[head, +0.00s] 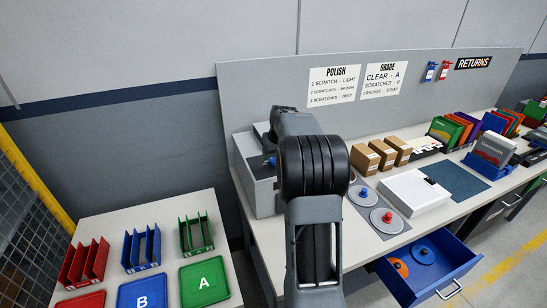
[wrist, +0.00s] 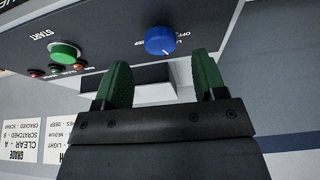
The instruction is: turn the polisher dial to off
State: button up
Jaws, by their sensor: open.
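The polisher (head: 258,185) is a grey box at the left end of the bench in the head view, partly hidden by my arm. Its blue dial (head: 271,161) shows beside my arm. In the wrist view, the picture is upside down and the blue dial (wrist: 160,40) sits on the dark panel (wrist: 110,22). A small white mark is on its lower edge. OFF and part of another label show around it; I cannot tell the exact setting. My gripper (wrist: 161,65) is open, its green fingers spread wider than the dial, with nothing between them. The dial is just beyond the fingertips.
A green START button (wrist: 65,52) and small lamps sit left of the dial in the wrist view. Cartons (head: 365,158), discs with knobs (head: 386,219) and a white box (head: 413,191) stand on the bench. An open blue drawer (head: 449,284) juts out below.

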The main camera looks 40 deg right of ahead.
aim_at(274, 160)
jog(key=shift+x, duration=1.85)
jog(key=shift+c, duration=0.3)
jog(key=c, duration=0.7)
jog(key=shift+a, duration=0.2)
jog(key=shift+c, duration=0.8)
jog(key=shift+d, duration=0.15)
jog(key=shift+d+f+n+y+b, duration=0.1)
jog(key=shift+n+y+b, duration=0.25)
jog(key=shift+n+b, duration=0.45)
jog(key=shift+d+f+n+y+b, duration=0.1)
jog(key=shift+n+y+b, duration=0.3)
jog(key=shift+n, duration=0.7)
jog(key=shift+d+r+n+y+b, duration=0.15)
jog(key=shift+n+y+b, duration=0.5)
jog(key=shift+n, duration=1.35)
